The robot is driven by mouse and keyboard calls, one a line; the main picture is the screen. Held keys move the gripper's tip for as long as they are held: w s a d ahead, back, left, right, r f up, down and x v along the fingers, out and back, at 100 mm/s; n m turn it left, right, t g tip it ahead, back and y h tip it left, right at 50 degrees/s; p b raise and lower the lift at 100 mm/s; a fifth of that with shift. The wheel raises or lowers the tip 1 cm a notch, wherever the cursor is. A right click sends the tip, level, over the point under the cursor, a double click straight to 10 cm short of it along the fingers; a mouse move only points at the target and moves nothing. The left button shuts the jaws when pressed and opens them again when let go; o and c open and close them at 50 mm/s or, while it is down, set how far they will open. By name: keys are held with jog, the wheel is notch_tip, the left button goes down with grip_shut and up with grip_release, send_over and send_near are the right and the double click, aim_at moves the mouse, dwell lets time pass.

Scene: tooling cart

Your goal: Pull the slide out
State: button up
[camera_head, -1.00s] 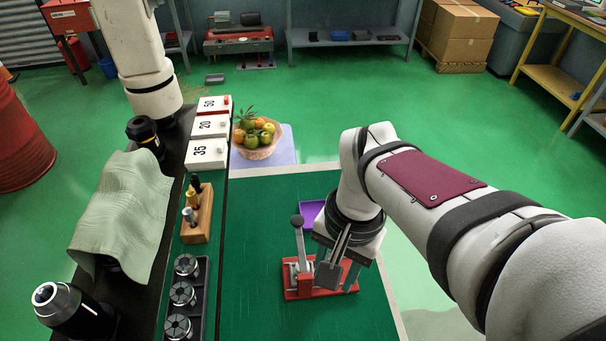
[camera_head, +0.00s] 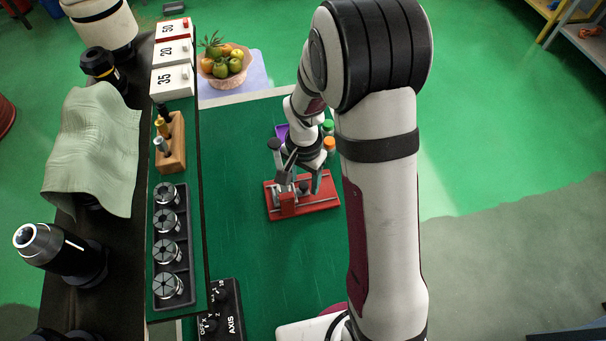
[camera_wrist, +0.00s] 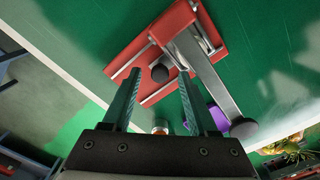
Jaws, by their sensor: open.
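A red fixture (camera_head: 318,204) with pale rails stands on the green mat. In the wrist view its red base (camera_wrist: 138,55) is at the top, with a grey lever (camera_wrist: 212,88) that ends in a black ball (camera_wrist: 243,128). A dark round knob (camera_wrist: 160,73) shows beside the lever; I take it to be the slide's knob. My gripper (camera_wrist: 159,78) is open, with its fingers on either side of the knob in the picture. I cannot tell whether they touch it. In the head view my gripper (camera_head: 300,182) is low over the fixture and hides part of it.
A purple tray (camera_head: 281,131) and small bottles with green and orange caps (camera_head: 329,143) stand behind the fixture. A fruit basket (camera_head: 226,66) is farther back. A collet rack (camera_head: 172,245) and a wooden tool block (camera_head: 171,145) stand to the left. The mat left of the fixture is clear.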

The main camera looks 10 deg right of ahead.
jog(key=shift+f, duration=0.35)
grip_shut()
dwell(1.2)
